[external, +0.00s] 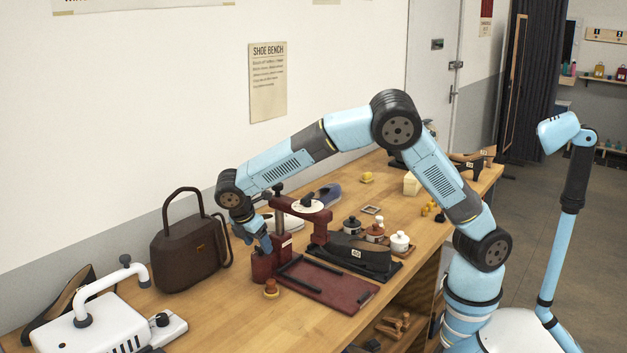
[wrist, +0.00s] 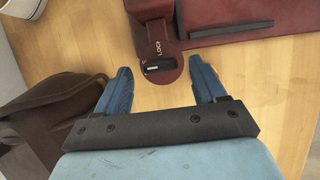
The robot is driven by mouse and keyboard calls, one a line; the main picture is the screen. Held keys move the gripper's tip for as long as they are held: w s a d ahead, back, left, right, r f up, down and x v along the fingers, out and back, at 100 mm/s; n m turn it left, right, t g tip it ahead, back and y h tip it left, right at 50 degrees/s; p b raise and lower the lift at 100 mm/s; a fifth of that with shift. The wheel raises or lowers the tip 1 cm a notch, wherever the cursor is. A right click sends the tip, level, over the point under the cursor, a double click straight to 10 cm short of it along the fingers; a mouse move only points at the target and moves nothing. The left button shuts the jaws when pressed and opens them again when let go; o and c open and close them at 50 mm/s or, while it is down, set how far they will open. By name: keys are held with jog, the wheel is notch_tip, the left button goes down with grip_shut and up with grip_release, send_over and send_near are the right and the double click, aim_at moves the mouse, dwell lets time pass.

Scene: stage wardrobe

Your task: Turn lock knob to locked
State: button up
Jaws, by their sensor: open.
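The lock knob (wrist: 159,67) is a small black bar on a round dark red plate (wrist: 168,77), seen in the wrist view. White lettering that seems to read LOCK is beside it. The plate belongs to the dark red press-like device (external: 318,222) on the bench; in the external view the knob is hidden or too small to tell. My gripper (wrist: 160,68) is open, with one blue finger on each side of the plate and the knob between them. Whether the fingers touch it I cannot tell. In the external view my gripper (external: 258,242) points down at the device's front left.
A brown handbag (external: 186,252) stands close to the left of my gripper. A white machine (external: 100,320) is at the near left. Several jars (external: 375,232) stand behind the tray.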

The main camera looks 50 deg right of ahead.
jog(key=shift+d+f, duration=0.2)
jog(key=shift+f, duration=0.35)
jog(key=shift+c, duration=0.4)
jog(key=c, duration=1)
